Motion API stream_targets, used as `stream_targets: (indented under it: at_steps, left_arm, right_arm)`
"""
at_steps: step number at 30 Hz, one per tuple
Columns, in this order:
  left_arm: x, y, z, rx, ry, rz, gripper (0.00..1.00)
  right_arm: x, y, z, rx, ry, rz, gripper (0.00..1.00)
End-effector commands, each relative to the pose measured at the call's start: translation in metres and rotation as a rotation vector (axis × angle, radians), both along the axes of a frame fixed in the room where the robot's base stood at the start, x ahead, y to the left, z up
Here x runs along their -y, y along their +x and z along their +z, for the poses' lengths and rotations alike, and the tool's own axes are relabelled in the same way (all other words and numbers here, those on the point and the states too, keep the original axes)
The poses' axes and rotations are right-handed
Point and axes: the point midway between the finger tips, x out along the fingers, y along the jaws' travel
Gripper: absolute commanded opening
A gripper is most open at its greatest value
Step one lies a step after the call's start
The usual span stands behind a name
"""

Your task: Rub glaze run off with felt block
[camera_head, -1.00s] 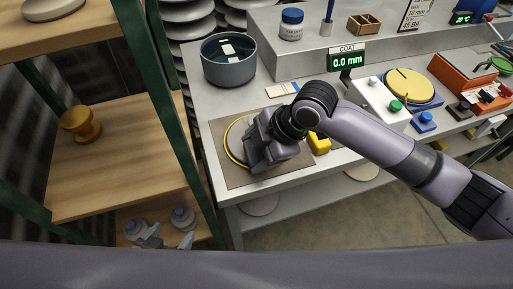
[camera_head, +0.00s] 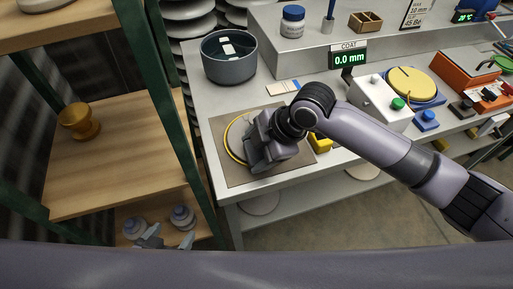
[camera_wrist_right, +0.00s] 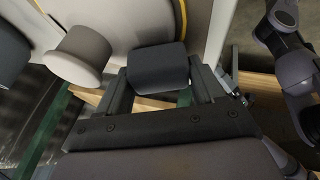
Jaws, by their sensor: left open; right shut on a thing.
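My right gripper (camera_head: 258,160) reaches from the right over a brown mat (camera_head: 218,120) on the grey bench. In the right wrist view it is shut on a dark grey felt block (camera_wrist_right: 158,68). The block is hidden in the head view. Under the gripper lies a pale disc with a yellow edge (camera_head: 233,140); its wide pale face (camera_wrist_right: 125,20) and a beige knob (camera_wrist_right: 82,52) show in the wrist view, close to the block. I cannot tell whether the block touches the disc. No glaze run is visible. My left gripper (camera_head: 167,242) is open at the lower left, away from the bench.
A grey tub (camera_head: 229,70) stands behind the mat and a yellow block (camera_head: 320,143) right of the gripper. A white control box (camera_head: 378,105) and a "0.0 mm" display (camera_head: 349,59) stand further right. A green-posted wooden shelf (camera_head: 120,170) with an amber insulator (camera_head: 78,120) is on the left.

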Motion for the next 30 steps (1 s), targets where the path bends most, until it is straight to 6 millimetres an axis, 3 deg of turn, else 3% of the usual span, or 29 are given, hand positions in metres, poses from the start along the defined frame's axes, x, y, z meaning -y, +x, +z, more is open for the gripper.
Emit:
stream_targets:
  at_steps: [10,23,30]
  left_arm:
    - [0.0,0.0,0.001,0.0,0.0,0.0,0.84]
    - [0.0,0.0,0.015,0.0,0.0,0.0,0.84]
    - [0.0,0.0,0.019,0.0,0.0,0.0,0.84]
  right_arm:
    - [0.004,0.002,-0.002,-0.001,-0.001,-0.001,0.43]
    - [0.037,0.012,0.0,-0.001,-0.001,-0.002,0.43]
    - [0.037,0.013,-0.003,0.0,0.001,0.001,0.43]
